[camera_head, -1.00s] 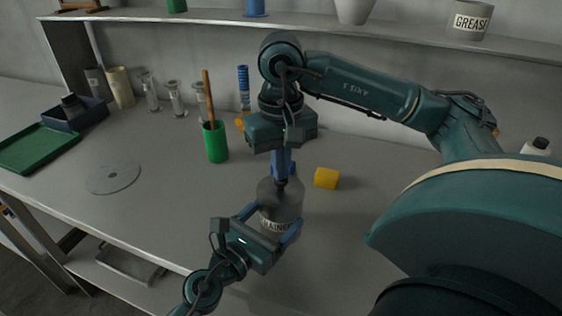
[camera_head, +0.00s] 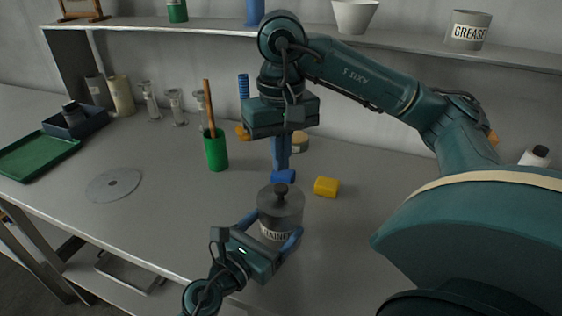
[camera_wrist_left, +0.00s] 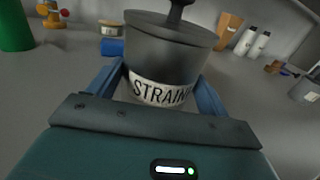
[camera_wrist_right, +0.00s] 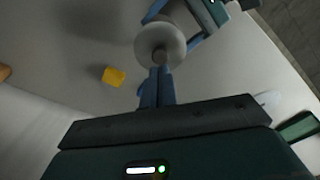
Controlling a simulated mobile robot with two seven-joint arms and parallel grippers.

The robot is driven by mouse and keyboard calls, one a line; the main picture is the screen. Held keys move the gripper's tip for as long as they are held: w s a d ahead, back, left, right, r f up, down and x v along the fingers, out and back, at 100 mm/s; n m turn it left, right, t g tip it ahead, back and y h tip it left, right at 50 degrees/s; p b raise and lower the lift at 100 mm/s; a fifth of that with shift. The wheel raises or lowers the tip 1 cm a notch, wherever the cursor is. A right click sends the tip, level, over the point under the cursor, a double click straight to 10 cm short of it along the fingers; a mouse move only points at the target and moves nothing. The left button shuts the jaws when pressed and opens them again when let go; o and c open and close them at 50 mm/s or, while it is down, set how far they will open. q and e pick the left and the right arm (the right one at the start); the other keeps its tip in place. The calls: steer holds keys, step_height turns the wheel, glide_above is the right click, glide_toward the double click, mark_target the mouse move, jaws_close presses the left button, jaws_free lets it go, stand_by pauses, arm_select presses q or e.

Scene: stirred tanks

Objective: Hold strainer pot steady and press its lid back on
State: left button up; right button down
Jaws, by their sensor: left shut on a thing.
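The strainer pot (camera_head: 279,222) is a grey cylinder with a white label, upright on the bench. Its dark lid (camera_head: 281,197) with a round knob sits level on top; the left wrist view shows the lid (camera_wrist_left: 168,30) resting along the rim with no clear gap. My left gripper (camera_head: 274,228) is shut on the pot body, a blue finger on each side. My right gripper (camera_head: 283,175) points down above and slightly behind the knob, apart from it. In the right wrist view its fingers (camera_wrist_right: 157,85) are together and empty, with the round lid (camera_wrist_right: 172,38) beyond them.
A yellow block (camera_head: 327,187) lies right of the pot. A green cup (camera_head: 215,152) with a brown stick stands left behind it. A grey disc (camera_head: 114,184) and green tray (camera_head: 38,153) lie further left. Bench left of the pot is mostly clear.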

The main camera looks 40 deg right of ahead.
steer(key=shift+r, duration=1.35)
arm_select(q)
steer(key=o, duration=1)
steer(key=shift+o, duration=0.2)
steer(key=shift+a, duration=0.1)
